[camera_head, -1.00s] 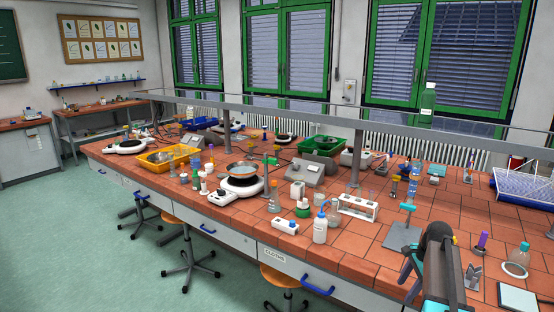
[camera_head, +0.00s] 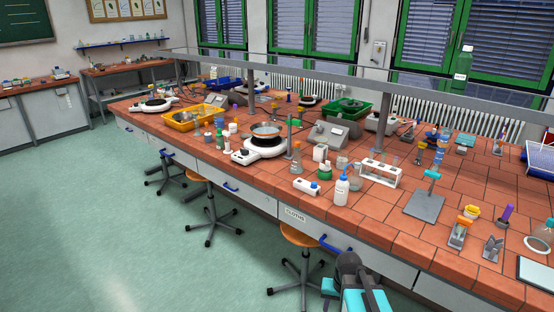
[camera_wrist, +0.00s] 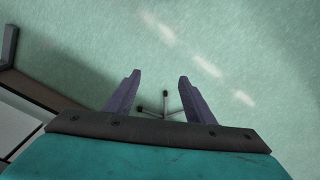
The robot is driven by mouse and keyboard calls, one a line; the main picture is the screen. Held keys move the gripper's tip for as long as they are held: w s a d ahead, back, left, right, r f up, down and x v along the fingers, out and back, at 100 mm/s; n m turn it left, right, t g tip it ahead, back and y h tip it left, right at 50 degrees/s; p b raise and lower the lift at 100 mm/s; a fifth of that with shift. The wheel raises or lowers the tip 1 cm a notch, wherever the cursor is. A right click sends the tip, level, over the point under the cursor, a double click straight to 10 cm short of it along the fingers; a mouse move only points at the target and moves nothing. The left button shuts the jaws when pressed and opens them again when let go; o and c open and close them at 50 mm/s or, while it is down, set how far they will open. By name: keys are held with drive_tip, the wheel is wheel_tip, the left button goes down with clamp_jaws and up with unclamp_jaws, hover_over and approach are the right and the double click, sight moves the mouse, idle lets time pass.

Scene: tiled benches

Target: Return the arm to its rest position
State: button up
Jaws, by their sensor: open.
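My gripper (camera_wrist: 159,76) shows in the wrist view with its two dark fingers spread apart. Nothing is between them, and the green floor lies beyond. In the head view, my arm (camera_head: 352,282) with its grey and teal parts is at the bottom edge, in front of the bench's drawer fronts. The fingertips cannot be made out there. No object is held.
The tiled bench (camera_head: 385,225) carries a hotplate (camera_head: 262,150), a wash bottle (camera_head: 341,188), a test tube rack (camera_head: 380,172) and a grey stand plate (camera_head: 424,206). A stool (camera_head: 300,236) stands close to my arm. The floor (camera_head: 100,220) at left is clear.

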drive_tip(key=s+a+f+n+g+b, duration=0.2)
drive_tip(key=s+f+g+b, duration=0.3)
drive_tip(key=s+f, duration=2.2)
drive_tip(key=s+a+b, duration=0.1)
drive_tip(key=b, duration=0.1)
drive_tip(key=shift+s+f+n+g+b, duration=0.15)
drive_tip(key=shift+s+n+g+b, duration=0.15)
drive_tip(key=shift+g+b, duration=0.1)
drive_tip(key=shift+a, duration=0.1)
